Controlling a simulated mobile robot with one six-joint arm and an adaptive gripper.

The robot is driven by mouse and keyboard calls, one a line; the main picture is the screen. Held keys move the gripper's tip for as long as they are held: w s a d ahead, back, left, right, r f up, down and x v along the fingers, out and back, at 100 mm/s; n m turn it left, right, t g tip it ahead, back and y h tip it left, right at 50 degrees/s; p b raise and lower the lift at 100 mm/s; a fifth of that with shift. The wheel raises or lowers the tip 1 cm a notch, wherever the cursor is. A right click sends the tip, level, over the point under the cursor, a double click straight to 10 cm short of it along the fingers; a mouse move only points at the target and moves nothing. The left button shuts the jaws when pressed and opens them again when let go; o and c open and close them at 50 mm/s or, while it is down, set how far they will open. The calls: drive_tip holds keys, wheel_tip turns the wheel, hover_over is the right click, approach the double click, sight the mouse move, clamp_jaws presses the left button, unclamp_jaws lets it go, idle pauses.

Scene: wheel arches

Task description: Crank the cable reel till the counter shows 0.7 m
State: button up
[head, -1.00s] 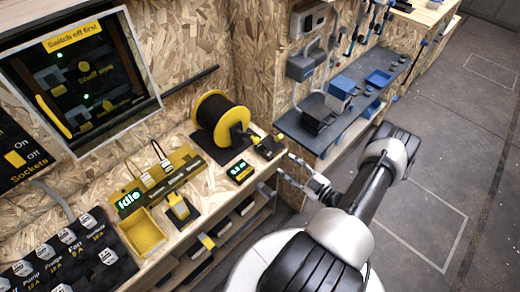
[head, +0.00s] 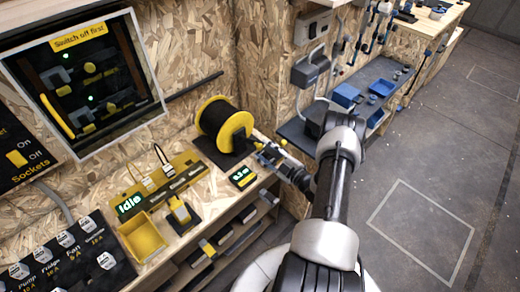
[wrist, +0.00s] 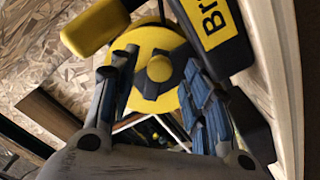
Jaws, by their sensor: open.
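The cable reel (head: 225,122), a black drum between yellow flanges, stands on the wooden bench. In the wrist view its yellow end face (wrist: 146,58) shows a round hub and dark spokes between my fingers. A blunt yellow piece (wrist: 92,27), perhaps the crank knob, lies at the upper left, outside the fingers. My gripper (head: 268,153) is open in front of the reel's right side, and its spread fingers show in the wrist view (wrist: 162,95). Nothing is clearly held. The counter (head: 242,176) has a lit green display; its digits are too small to read surely.
A black box with a yellow label (wrist: 214,30), partly reading "Bri", sits close to my right finger. A yellow bin (head: 143,238) and an "Idle" display (head: 130,203) stand left of the counter. A blue-grey shelf (head: 300,133) lies beyond my arm.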

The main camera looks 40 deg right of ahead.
sight(261, 148)
drive_tip(key=shift+w+a, duration=0.15)
drive_tip(key=shift+w, duration=1.65)
drive_tip(key=shift+c, duration=0.5)
clamp_jaws()
